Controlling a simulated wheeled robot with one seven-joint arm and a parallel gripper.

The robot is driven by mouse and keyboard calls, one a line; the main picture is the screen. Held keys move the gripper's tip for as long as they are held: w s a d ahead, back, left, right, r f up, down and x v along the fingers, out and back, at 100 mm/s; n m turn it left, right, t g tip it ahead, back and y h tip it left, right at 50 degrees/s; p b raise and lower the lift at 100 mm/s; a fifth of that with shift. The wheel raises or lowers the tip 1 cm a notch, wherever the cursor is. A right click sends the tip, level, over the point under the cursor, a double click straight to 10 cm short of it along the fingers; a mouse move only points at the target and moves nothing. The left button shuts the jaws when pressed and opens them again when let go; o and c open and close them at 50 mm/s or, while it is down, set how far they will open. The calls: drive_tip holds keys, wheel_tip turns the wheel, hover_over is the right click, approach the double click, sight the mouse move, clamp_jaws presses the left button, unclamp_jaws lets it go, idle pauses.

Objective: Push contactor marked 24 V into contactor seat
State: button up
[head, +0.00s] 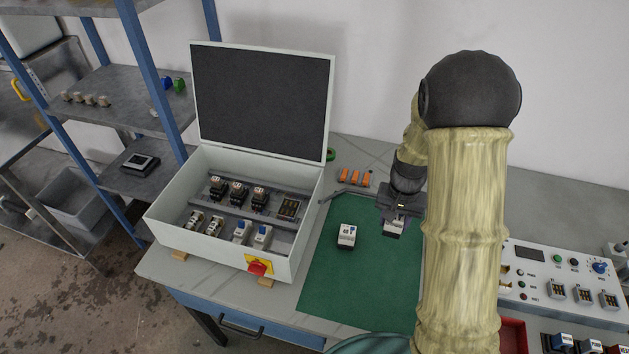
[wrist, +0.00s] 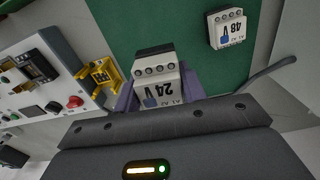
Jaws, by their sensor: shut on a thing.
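My gripper (head: 395,220) is shut on a contactor (wrist: 156,85) marked 24 V. The contactor is white with a dark base, and its sides lie between the purple fingers in the wrist view. An open, dark socket that looks like a contactor seat (head: 288,208) is at the right end of the upper row in the grey cabinet (head: 205,258). My gripper is well to the right of the cabinet.
A contactor marked 48 V (wrist: 229,28) stands on the mat, left of my gripper in the head view (head: 346,236). A red-yellow switch (head: 258,266) juts from the cabinet front. A control panel (head: 540,270) stands right.

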drive_tip(key=p, duration=0.2)
drive_tip(key=r+n+p, duration=0.1)
drive_tip(key=p, duration=0.2)
drive_tip(key=shift+w+d+r+p, duration=0.15)
drive_tip(key=shift+w+r+p, duration=0.15)
drive_tip(key=shift+w, duration=0.1)
drive_tip(key=p, duration=0.3)
drive_tip(key=shift+n, duration=0.3)
drive_tip(key=shift+p, duration=1.2)
drive_tip(key=p, duration=0.2)
drive_tip(key=shift+s+n+p, duration=0.1)
drive_tip(key=shift+n+p, duration=0.3)
drive_tip(key=shift+f+p, duration=0.15)
drive_tip(key=shift+p, duration=0.2)
drive_tip(key=shift+f, duration=0.25)
drive_tip(key=shift+f, duration=0.1)
